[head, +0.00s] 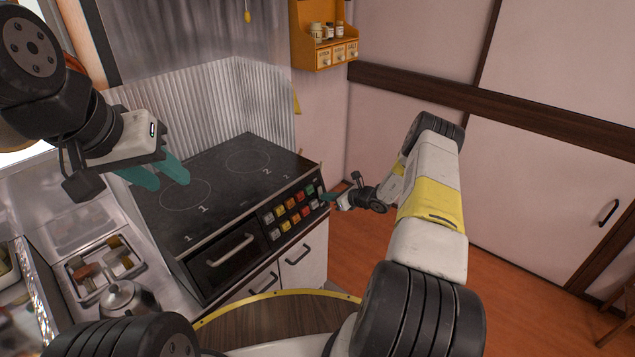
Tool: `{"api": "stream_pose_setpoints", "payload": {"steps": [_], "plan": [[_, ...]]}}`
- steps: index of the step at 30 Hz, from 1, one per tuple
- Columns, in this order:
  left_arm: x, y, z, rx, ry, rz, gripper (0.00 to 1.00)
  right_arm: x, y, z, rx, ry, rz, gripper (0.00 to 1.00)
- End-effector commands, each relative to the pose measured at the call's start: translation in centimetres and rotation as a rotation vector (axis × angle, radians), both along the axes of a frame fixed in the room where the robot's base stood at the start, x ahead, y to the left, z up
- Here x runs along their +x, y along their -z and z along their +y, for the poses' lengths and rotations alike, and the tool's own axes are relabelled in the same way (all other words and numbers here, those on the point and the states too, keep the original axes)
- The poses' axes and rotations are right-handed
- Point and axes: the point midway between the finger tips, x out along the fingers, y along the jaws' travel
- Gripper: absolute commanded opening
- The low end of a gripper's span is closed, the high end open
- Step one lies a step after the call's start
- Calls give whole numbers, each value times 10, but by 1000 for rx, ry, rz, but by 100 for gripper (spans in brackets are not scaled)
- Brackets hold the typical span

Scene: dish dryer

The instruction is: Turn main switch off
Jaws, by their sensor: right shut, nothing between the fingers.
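A dark appliance (222,180) with two ring-marked plates on top stands against the wall. Its front has a control panel (262,217) with several red, yellow, white and green buttons (293,204). I cannot tell which of these is the main switch. My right gripper (327,197) is shut and empty at the right end of the panel, near the buttons; I cannot tell whether it touches. My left gripper (168,181) is above the left part of the appliance's top, its two teal fingers apart and nothing seen between them.
Below the panel are a drawer with a handle (230,249) and white cabinet doors (305,257). A metal pot (125,298) and a tray of small items (103,267) are at the left. A wooden round top (268,316) is in front.

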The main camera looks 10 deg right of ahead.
Motion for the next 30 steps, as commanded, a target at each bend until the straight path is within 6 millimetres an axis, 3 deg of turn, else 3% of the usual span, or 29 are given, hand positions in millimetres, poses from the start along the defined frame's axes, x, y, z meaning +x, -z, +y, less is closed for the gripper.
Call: {"api": "stream_pose_setpoints", "payload": {"steps": [13,30], "plan": [[0,0,0,0,0,0,36,5,-21,7,9,-8,-15,0],[0,0,0,0,0,0,36,1,-29,-2,5,-8,-10,0]]}}
